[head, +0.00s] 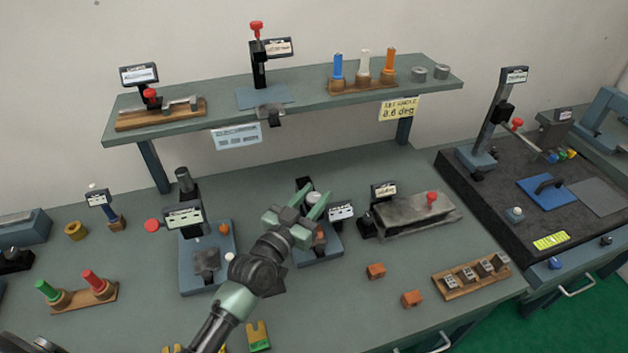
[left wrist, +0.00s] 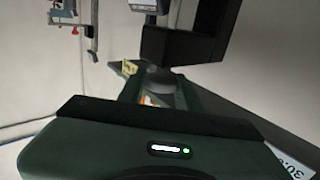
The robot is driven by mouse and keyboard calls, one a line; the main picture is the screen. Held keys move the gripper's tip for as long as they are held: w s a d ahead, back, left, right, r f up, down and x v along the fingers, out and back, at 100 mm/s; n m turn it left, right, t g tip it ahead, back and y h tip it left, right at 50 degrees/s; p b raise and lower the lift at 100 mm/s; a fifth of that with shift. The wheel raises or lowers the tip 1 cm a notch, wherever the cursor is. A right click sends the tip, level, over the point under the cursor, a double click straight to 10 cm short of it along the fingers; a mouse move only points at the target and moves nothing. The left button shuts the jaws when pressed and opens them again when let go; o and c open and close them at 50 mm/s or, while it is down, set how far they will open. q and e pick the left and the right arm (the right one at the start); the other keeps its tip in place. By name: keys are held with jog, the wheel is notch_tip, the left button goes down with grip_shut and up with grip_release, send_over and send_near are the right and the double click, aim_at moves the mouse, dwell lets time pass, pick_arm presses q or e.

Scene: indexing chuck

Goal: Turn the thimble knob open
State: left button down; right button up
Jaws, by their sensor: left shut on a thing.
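The thimble knob (head: 313,198) is a small light-grey round part on the indexing chuck fixture (head: 325,249), a blue-grey base with a dark upright at mid-bench. My left gripper (head: 312,200) reaches it from the lower left, its green fingers on either side of the knob, shut on it. The gripper and arm hide much of the fixture. In the left wrist view, a grey rounded part (left wrist: 160,82) shows between the fingers, partly hidden by the gripper body. The knob's turn angle cannot be read. My right gripper is not in view.
A similar blue-grey fixture (head: 207,262) stands close on the left, and a grey block with a red knob (head: 430,198) on the right. A shelf (head: 300,100) overhangs behind. Orange blocks (head: 376,271) lie in front on the right.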

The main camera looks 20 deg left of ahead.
pick_arm(q)
jog(key=shift+n+y+p, duration=0.3)
jog(key=shift+n+y, duration=0.1)
jog(key=shift+y, duration=0.2)
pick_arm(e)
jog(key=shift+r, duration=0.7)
pick_arm(q)
jog(key=c, duration=1)
grip_release()
jog(key=shift+c, duration=0.2)
jog(key=s+a+b, duration=0.1)
jog(key=s+b, duration=0.1)
jog(key=s, duration=0.5)
jog(key=shift+s+a, duration=0.2)
jog(key=shift+s, duration=0.15)
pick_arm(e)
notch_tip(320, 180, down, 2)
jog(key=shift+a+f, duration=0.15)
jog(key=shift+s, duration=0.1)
